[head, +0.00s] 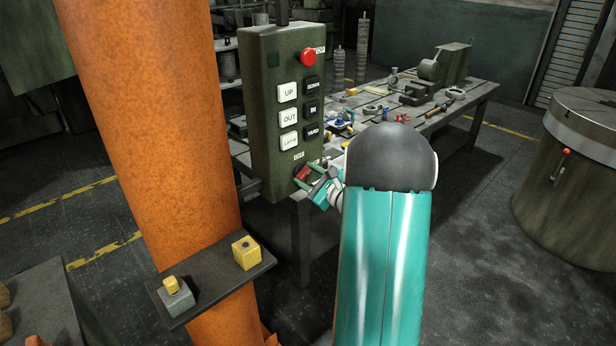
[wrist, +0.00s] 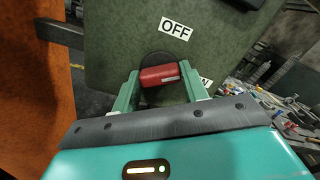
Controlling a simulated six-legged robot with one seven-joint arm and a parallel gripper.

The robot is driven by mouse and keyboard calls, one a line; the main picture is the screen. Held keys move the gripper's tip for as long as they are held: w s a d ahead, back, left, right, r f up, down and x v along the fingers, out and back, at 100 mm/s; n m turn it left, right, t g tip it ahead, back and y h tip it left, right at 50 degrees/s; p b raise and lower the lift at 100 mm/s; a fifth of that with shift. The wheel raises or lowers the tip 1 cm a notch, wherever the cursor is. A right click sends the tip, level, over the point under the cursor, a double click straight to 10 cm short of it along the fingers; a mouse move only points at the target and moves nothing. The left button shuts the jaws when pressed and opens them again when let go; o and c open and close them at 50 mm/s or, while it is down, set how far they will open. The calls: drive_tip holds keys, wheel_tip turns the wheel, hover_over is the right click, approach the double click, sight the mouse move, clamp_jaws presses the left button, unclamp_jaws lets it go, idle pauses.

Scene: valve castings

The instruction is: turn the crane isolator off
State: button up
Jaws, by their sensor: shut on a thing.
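The crane isolator is a red handle (wrist: 160,75) on a dark round base, low on the face of a green control box (head: 262,130). In the wrist view my gripper (wrist: 161,80) has one finger at each end of the handle and is shut on it. The handle lies nearly level there, with a small pale mark near its right end. An OFF label (wrist: 176,28) is above it. A second label at lower right is partly hidden by my finger. In the head view my gripper (head: 313,182) partly covers the handle (head: 302,173).
The box also has a red mushroom button (head: 308,56) and several white and black push buttons. An orange column (head: 150,120) with a small shelf (head: 215,292) stands at left. A cluttered workbench (head: 470,95) is behind. A round drum (head: 575,190) stands at right.

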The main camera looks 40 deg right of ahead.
drive_tip(key=n, duration=0.5)
drive_tip(key=shift+n, duration=0.3)
drive_tip(key=n, duration=0.5)
drive_tip(key=shift+s+f+n, duration=0.1)
drive_tip(key=shift+n, duration=0.2)
drive_tip(key=o, duration=1)
drive_tip(key=s, duration=1.3)
drive_tip(key=shift+s+d, duration=0.2)
drive_tip(key=shift+s, duration=0.15)
drive_tip(key=shift+s, duration=0.1)
